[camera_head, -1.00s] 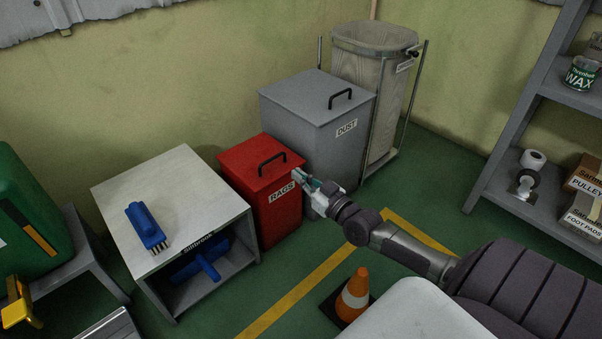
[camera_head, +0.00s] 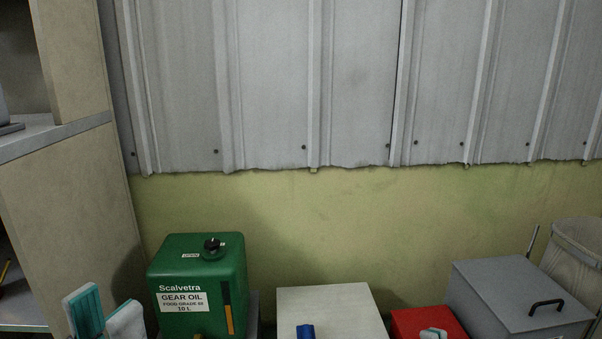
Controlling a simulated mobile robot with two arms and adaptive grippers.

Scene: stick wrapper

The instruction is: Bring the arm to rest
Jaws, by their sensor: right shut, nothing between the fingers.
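Only a small pale tip of my right gripper (camera_head: 433,334) shows at the bottom edge, in front of the red bin (camera_head: 405,322). It is shut and empty; the rest of that arm is out of frame.
A green gear oil can (camera_head: 197,280) stands at the lower left. The corrugated wall (camera_head: 270,80) fills the top.

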